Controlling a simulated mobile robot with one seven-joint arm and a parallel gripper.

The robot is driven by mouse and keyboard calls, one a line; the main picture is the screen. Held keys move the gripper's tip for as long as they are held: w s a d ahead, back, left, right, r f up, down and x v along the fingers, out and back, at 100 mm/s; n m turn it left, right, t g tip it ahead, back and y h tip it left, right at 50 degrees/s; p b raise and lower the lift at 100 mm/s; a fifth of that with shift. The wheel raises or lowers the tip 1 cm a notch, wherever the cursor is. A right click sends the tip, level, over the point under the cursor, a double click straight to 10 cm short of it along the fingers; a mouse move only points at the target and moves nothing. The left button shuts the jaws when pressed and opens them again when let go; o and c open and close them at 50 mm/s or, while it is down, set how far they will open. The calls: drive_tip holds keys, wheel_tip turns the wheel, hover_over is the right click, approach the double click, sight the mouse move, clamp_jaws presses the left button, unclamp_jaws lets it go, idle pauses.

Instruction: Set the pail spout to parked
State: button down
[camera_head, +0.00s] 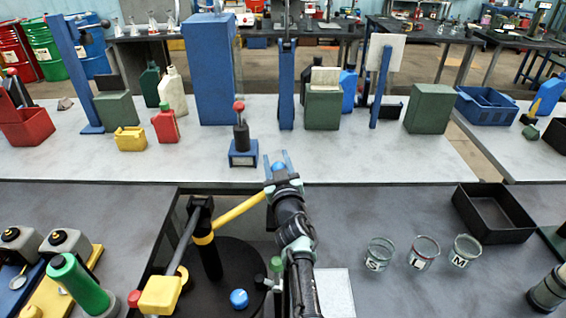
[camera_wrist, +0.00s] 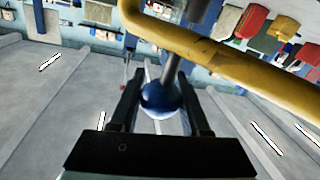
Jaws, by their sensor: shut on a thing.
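My gripper (camera_head: 277,163) is shut on a blue ball (camera_head: 279,168) at the far side of the near bench. In the wrist view the blue ball (camera_wrist: 161,100) sits between the two dark fingers, with a grey rod rising behind it. A yellow bar (camera_head: 240,211) runs from a black upright post with a yellow collar (camera_head: 204,239) up to the right, towards my gripper; its far end is hidden behind my wrist. In the wrist view the bent yellow bar (camera_wrist: 225,60) crosses just in front of the rod. I cannot tell from a label which position is parked.
A black round base (camera_head: 215,285) with a blue knob (camera_head: 239,298) lies below the post. A yellow box (camera_head: 160,295) stands to its left. Labelled glass jars (camera_head: 422,252) and a black tray (camera_head: 493,213) are at right. A red-knobbed stand (camera_head: 241,140) is on the far bench.

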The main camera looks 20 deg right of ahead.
drive_tip(key=shift+w+a+r+y, duration=0.1)
drive_tip(key=shift+w+a+y, duration=0.1)
drive_tip(key=shift+y, duration=0.1)
idle(0.4)
drive_tip(key=c, duration=0.6)
unclamp_jaws()
drive_tip(key=shift+w, duration=0.1)
drive_tip(key=shift+o, duration=1.1)
drive_tip(key=shift+w, duration=0.1)
drive_tip(key=s+a+p, duration=0.1)
drive_tip(key=s+p, duration=0.7)
drive_tip(key=s, duration=0.5)
